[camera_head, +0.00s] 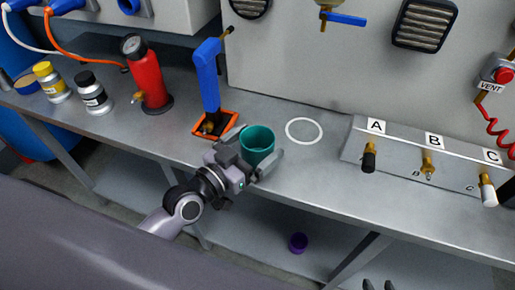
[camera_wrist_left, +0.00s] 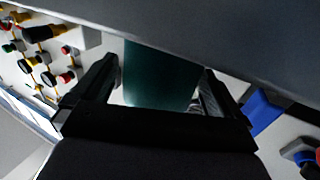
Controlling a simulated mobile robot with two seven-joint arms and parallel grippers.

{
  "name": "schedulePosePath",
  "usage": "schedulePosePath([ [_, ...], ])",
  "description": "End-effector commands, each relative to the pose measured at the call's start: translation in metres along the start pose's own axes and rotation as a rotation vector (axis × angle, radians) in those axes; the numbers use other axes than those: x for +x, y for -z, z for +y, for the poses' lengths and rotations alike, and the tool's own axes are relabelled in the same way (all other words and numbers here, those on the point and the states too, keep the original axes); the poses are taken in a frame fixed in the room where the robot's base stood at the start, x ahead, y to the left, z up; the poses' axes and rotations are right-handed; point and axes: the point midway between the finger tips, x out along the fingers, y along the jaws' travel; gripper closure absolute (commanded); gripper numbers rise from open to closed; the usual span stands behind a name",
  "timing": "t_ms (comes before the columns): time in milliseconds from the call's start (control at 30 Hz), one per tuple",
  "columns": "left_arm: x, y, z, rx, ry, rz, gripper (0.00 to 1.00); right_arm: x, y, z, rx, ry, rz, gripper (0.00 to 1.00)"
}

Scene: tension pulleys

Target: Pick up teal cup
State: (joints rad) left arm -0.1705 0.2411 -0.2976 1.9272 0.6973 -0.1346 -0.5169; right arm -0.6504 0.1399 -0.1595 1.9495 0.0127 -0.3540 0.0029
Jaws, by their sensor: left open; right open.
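The teal cup (camera_head: 257,146) stands upright near the front edge of the metal bench, beside the orange-framed base of a blue lever. My left gripper (camera_head: 256,148) is open, with one finger on each side of the cup. The left wrist view also shows the teal cup (camera_wrist_left: 160,78) between the two spread fingers of the left gripper (camera_wrist_left: 160,85). Bright gaps show beside the cup there; firm contact cannot be told. My right gripper (camera_head: 378,285) shows only as two dark, separated fingertips at the bottom edge, open and empty.
The blue lever (camera_head: 207,75) rises just behind and left of the cup. A white ring (camera_head: 304,131) marks clear bench to the right. A panel with valves A, B and C (camera_head: 430,165) lies further right. A red bottle (camera_head: 147,75) stands left.

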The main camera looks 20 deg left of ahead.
Motion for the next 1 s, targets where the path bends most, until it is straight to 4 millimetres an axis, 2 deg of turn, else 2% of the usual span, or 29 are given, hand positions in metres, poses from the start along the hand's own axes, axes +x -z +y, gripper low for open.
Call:
schedulePosePath([
  [100, 0.016, 0.001, 0.0, -0.002, 0.001, 0.001, 0.0, -0.001, 0.001, 0.0, 0.0, 0.0, 0.0, 0.57],
  [200, 0.023, 0.0, 0.0, -0.002, 0.001, 0.0, 0.0, -0.001, 0.001, 0.0, 0.0, 0.0, 0.0, 0.57],
  [467, 0.025, 0.0, 0.0, -0.001, 0.0, -0.001, 0.0, -0.001, 0.001, 0.0, 0.0, 0.0, 0.0, 0.57],
  [500, 0.025, 0.0, 0.0, -0.001, 0.0, -0.001, 0.06, -0.001, 0.001, 0.0, 0.0, 0.0, 0.0, 0.57],
  [633, 0.025, 0.0, 0.0, -0.001, 0.0, -0.001, 0.49, -0.001, 0.001, 0.0, 0.0, 0.0, 0.0, 0.57],
  [667, 0.025, 0.0, 0.0, -0.001, 0.0, -0.001, 0.51, -0.001, 0.001, 0.0, 0.0, 0.0, 0.0, 0.57],
  [1000, 0.025, 0.003, 0.0, -0.001, 0.0, 0.0, 0.52, -0.002, 0.002, 0.0, 0.0, 0.0, 0.0, 0.57],
])
